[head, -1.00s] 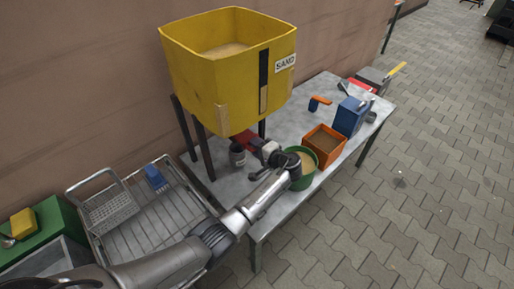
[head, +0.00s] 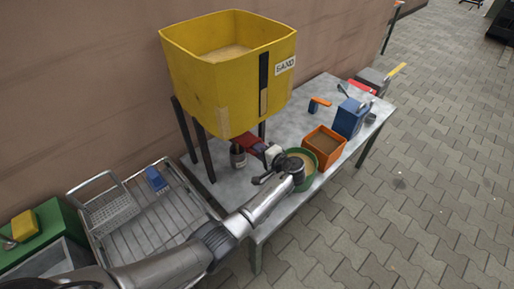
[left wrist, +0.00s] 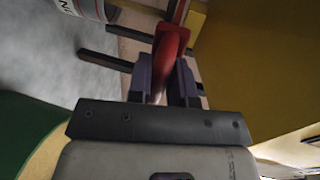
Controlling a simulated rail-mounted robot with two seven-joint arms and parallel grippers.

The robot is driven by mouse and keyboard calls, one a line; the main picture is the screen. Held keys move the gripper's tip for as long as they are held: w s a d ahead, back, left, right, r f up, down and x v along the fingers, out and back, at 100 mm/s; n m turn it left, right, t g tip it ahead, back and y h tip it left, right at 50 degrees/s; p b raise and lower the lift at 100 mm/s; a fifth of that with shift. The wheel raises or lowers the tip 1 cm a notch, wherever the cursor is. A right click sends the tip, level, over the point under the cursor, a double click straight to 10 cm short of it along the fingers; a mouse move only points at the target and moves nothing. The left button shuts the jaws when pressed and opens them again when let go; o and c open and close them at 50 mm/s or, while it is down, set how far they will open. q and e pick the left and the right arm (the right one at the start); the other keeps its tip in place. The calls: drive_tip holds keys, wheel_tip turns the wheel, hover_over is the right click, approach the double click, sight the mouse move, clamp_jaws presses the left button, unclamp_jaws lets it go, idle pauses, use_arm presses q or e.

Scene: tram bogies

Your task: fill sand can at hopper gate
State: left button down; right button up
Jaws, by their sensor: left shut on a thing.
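The yellow sand hopper (head: 215,85) stands on dark legs over the grey table. A red gate handle (head: 251,141) sticks out below its front; the red handle also fills the gap in the left wrist view (left wrist: 172,42). My left gripper (head: 263,149) is shut on this handle, with one finger on each side. A small can (head: 238,156) stands upright under the hopper, partly hidden by it; its labelled side shows at the top left of the left wrist view (left wrist: 82,8). Its inside is hidden. My right gripper is out of view.
A green tub of sand (head: 309,168) stands beside my wrist, partly hidden by it. An orange box (head: 324,155), a blue container (head: 350,118) and an orange-handled tool (head: 319,103) lie farther along the table (head: 290,120). A wire rack (head: 150,220) is at left.

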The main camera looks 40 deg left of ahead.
use_arm(q)
drive_tip(key=shift+s+d+f, duration=0.15)
drive_tip(key=shift+d+f, duration=0.05)
drive_tip(key=shift+d, duration=0.15)
drive_tip(key=c, duration=1.4)
unclamp_jaws()
drive_tip(key=o, duration=0.3)
drive_tip(key=shift+r, duration=0.15)
drive_tip(key=p+v, duration=0.2)
drive_tip(key=v, duration=1.1)
drive_tip(key=shift+d, duration=0.45)
